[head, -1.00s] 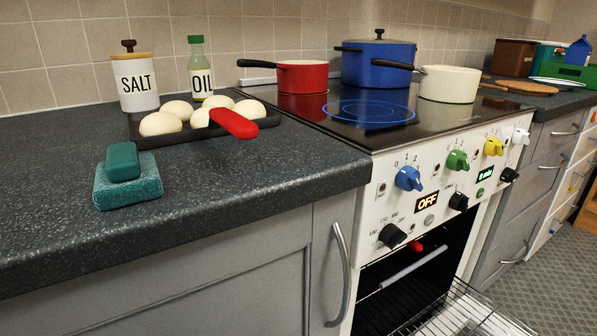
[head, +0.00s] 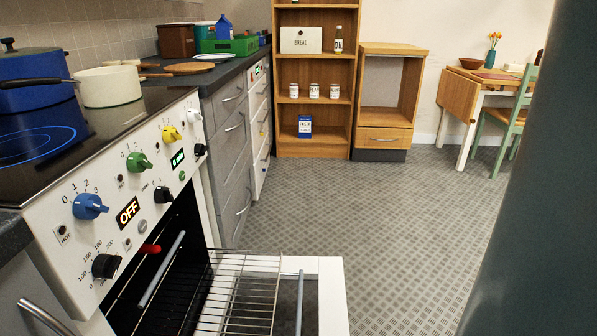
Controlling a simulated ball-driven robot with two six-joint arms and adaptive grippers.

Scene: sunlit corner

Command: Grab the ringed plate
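A pale plate (head: 213,57) lies on the far part of the dark counter, in front of a green crate; it has a bluish edge, but it is too small to make out a ring clearly. A wooden board (head: 190,69) lies on the near side of it. Neither of my grippers is in view.
The oven door is open with a wire rack (head: 240,290) pulled out, blocking floor in front of the stove. A white pan (head: 108,87) and a blue pot (head: 35,82) stand on the hob. A bookshelf (head: 315,148) stands at the back. The patterned floor (head: 350,210) is clear.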

